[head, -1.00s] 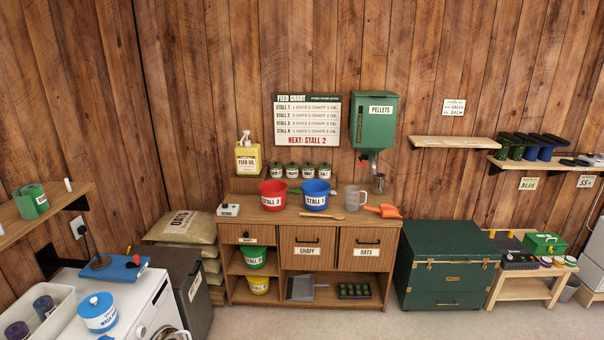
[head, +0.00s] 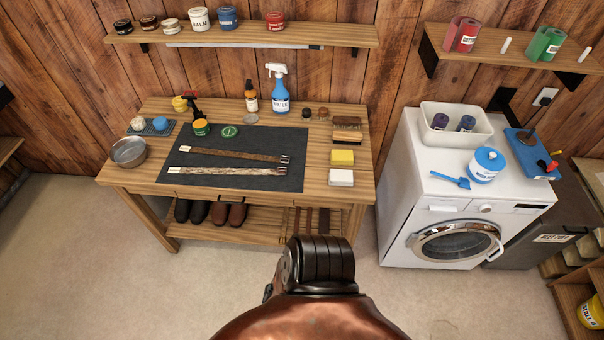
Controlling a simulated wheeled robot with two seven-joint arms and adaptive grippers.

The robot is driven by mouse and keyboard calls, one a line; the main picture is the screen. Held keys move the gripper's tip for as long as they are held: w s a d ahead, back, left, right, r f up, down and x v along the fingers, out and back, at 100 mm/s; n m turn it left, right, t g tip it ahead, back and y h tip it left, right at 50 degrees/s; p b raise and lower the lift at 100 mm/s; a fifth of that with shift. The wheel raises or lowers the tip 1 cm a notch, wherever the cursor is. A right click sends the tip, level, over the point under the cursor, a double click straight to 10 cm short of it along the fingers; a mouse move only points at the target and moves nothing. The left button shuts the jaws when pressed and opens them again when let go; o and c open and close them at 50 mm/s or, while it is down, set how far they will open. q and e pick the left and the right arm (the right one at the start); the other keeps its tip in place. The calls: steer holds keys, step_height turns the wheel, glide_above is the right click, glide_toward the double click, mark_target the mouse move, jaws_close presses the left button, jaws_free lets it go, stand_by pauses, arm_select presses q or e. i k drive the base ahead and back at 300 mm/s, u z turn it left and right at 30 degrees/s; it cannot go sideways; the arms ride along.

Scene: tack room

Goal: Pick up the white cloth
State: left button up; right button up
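A white folded cloth (head: 341,177) lies flat at the right front of the wooden workbench (head: 325,191), just right of the dark mat. A yellow folded cloth or sponge (head: 342,157) lies directly behind it. Neither of my grippers shows in the head view, so whether they are open or shut is hidden.
The dark mat (head: 205,146) bears two straps. Brushes (head: 347,125) lie behind the yellow piece, and a blue spray bottle (head: 279,92) stands at the back. A metal bowl (head: 129,151) sits at the left. A washing machine (head: 462,200) stands to the right, across a gap.

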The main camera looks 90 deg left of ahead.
mark_target(342, 177)
steer(key=u, duration=3.3)
steer(key=i, duration=0.2)
